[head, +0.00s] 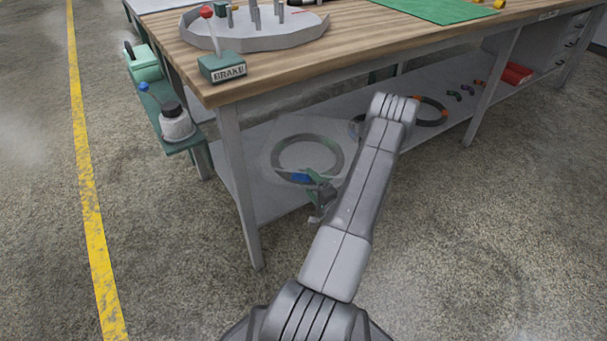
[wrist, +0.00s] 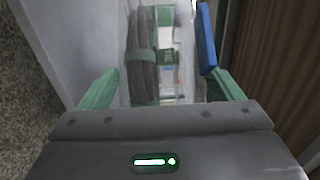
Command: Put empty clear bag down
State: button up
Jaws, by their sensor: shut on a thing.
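The clear bag (head: 272,160) shows as a faint see-through square in the head view, above the lower shelf of the workbench. A dark hose ring (head: 308,138) with a blue band shows within its outline; I cannot tell whether it is inside or behind the bag. My gripper (head: 322,192) is at the bag's lower right, shut on the bag. In the wrist view, the green fingers of my gripper (wrist: 163,88) stand apart with clear film between them. A dark coiled hose (wrist: 142,60) stands there, and a blue piece (wrist: 206,38) is by the right finger.
The wooden bench top (head: 300,65) is above my arm, with a bench leg (head: 238,180) to the left. More hose rings (head: 430,110) and a red item (head: 516,74) lie on the lower shelf (head: 275,205). The floor in front is clear.

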jog(key=shift+w+a+f, duration=0.1)
jog(key=shift+w+f, duration=0.05)
jog(key=shift+f, duration=0.05)
notch_tip(320, 180, down, 10)
jog(key=b, duration=0.4)
jog(key=shift+r, duration=0.25)
jog(key=o, duration=0.9)
jog(key=shift+c, duration=0.2)
